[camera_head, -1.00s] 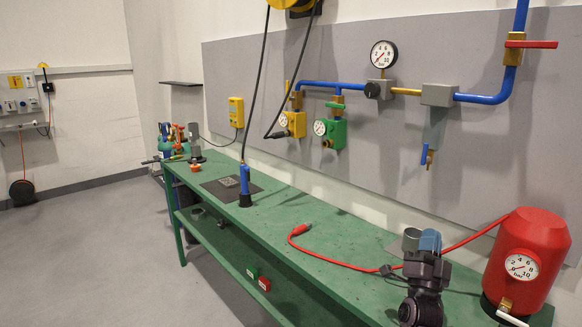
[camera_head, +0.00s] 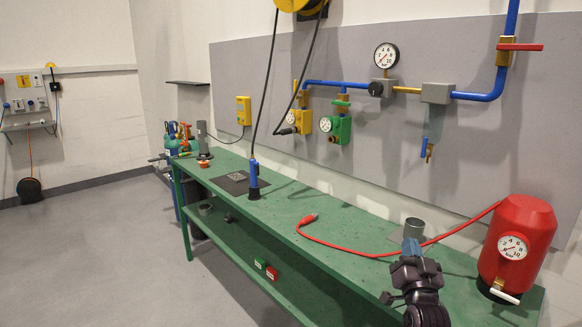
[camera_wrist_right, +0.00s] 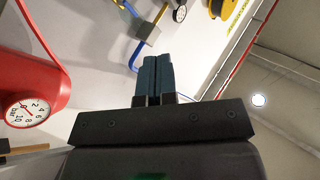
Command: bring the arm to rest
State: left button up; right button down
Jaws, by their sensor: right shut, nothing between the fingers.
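My right gripper (camera_head: 410,246) rises from the bottom edge of the head view, in front of the right part of the green bench. Its blue fingers are together with nothing between them. In the right wrist view the blue fingers (camera_wrist_right: 152,72) sit side by side, shut and empty, pointing up toward the wall panel. My left gripper is not in view.
The red tank (camera_head: 517,240) with a gauge stands at the bench's right end, right of my arm. A grey cup (camera_head: 414,229) is just behind the gripper. A red hose (camera_head: 350,251) lies on the bench (camera_head: 290,215). Blue pipes (camera_head: 340,84) run along the panel.

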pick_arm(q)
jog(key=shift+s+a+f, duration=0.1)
pick_arm(e)
jog(key=s+f+n+g+y, duration=0.1)
jog(key=s+f+g, duration=0.4)
jog(key=s+f, duration=0.9)
jog(key=s+f+n+g+y, duration=0.1)
jog(key=s+f+n+g, duration=0.3)
jog(key=s+f, duration=1)
jog(key=s+g, duration=0.1)
jog(key=s, duration=0.4)
jog(key=shift+s+d+f+n+g, duration=0.2)
jog(key=shift+d+f+n+g, duration=0.1)
jog(key=shift+d+g, duration=0.1)
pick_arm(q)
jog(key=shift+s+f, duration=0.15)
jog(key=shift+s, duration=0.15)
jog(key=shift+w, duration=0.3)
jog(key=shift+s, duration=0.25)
